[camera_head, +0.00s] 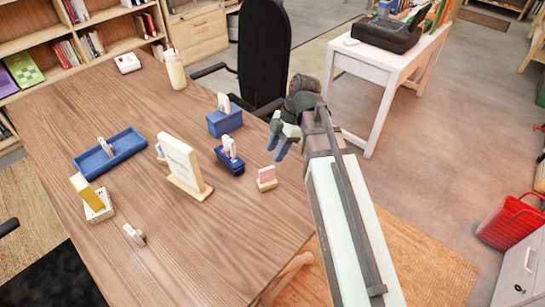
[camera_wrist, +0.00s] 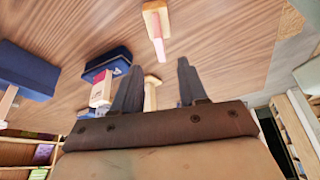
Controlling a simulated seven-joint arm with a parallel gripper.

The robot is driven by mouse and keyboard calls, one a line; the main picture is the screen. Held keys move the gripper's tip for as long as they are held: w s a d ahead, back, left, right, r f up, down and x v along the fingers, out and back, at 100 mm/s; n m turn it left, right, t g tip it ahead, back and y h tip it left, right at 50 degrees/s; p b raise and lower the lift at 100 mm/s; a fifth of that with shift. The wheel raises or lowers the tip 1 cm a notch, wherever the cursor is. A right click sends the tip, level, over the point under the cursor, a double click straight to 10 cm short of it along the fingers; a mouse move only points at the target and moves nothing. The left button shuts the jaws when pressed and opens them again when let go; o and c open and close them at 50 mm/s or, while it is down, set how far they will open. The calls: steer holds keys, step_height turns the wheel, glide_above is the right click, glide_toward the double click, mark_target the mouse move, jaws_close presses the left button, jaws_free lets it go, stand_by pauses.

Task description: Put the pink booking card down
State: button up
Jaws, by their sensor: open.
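The pink booking card (camera_head: 267,173) stands upright in a small wooden base (camera_head: 267,185) near the table's right edge. In the wrist view the card (camera_wrist: 159,50) shows edge-on below its base (camera_wrist: 155,18), just beyond my fingertips. My gripper (camera_head: 277,146) is above the right edge of the table, up and right of the card in the head view. Its two dark fingers (camera_wrist: 159,64) are spread apart with nothing held between them. The card and the fingers look apart.
Left of the card are a blue holder (camera_head: 231,164) with a pale upright piece, a blue box (camera_head: 225,123) and a white sign (camera_head: 181,160) on a wooden foot. A blue tray (camera_head: 122,150) lies farther left. The table (camera_head: 215,250) is clear in front of the card.

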steer(key=shift+w+d+r, duration=0.1)
steer(key=shift+d+r, duration=0.15)
steer(key=shift+r, duration=0.35)
